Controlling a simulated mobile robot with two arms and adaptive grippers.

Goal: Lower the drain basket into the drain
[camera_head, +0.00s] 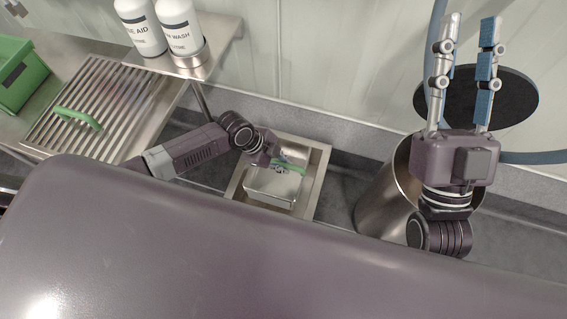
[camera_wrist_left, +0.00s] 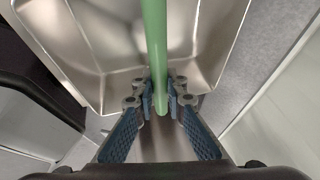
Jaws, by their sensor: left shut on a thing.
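The drain basket (camera_head: 272,189) is a shiny metal tub with a green bar handle (camera_head: 292,167). My left gripper (camera_head: 280,164) is shut on that handle. In the left wrist view, the left fingers (camera_wrist_left: 160,100) close around the green handle (camera_wrist_left: 154,45), with the basket's metal wall (camera_wrist_left: 112,40) beyond. The drain (camera_head: 314,178) is a square metal frame in the floor; the basket appears within its outline in the head view. I cannot tell how deep it sits. My right gripper (camera_head: 469,35) is open and empty, fingers pointing up at the right.
A slatted metal grate (camera_head: 140,110) with a green handle lies at the left, beside a green bin (camera_head: 18,78). Two white bottles (camera_head: 181,28) stand on a shelf by the wall. A metal cylinder (camera_head: 385,205) stands right of the drain, below my right gripper.

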